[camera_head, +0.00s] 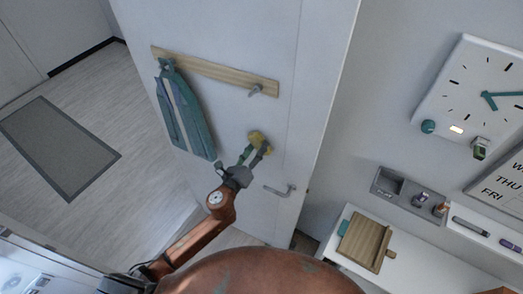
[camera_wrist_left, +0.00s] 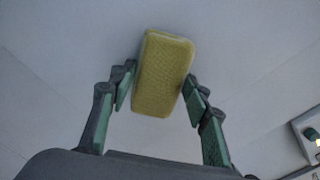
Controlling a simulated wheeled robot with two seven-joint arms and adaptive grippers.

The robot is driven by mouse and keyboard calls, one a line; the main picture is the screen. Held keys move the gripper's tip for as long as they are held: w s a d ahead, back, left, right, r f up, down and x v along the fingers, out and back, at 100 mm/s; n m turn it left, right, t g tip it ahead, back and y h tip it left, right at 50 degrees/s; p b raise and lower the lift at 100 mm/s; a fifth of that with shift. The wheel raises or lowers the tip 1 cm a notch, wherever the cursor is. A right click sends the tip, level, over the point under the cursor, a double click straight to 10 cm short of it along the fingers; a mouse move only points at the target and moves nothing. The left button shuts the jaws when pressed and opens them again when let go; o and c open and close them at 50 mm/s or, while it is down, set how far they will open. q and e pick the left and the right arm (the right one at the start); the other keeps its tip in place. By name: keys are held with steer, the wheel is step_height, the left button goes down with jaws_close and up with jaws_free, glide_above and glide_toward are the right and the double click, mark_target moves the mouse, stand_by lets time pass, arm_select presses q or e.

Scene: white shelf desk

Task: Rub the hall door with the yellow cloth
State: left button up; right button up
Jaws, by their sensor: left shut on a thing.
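The hall door (camera_head: 235,35) is a white panel standing ajar in the head view, with a silver lever handle (camera_head: 280,190) near its right edge. My left gripper (camera_head: 256,148) is in front of the door, above and left of the handle. It is shut on the yellow cloth (camera_head: 258,138), a small thick pad. In the left wrist view the cloth (camera_wrist_left: 163,75) sits between the fingers, with the pale door surface behind it. The cloth is at or close to the door face; I cannot tell if it touches. My right gripper is not in view.
A wooden hook rail (camera_head: 215,72) on the door carries a hanging teal-and-grey item (camera_head: 183,115) left of my gripper. A grey mat (camera_head: 60,147) lies on the floor at left. A white shelf with a wooden board (camera_head: 365,241) stands at right, below a wall clock (camera_head: 475,95).

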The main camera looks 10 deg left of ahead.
arm_select(q)
steer(key=shift+a, duration=0.2)
steer(key=shift+s+a+f, duration=0.1)
steer(key=shift+s+a, duration=0.05)
steer(key=shift+s, duration=0.35)
steer(key=shift+v, duration=2.35)
steer(key=v, duration=0.3)
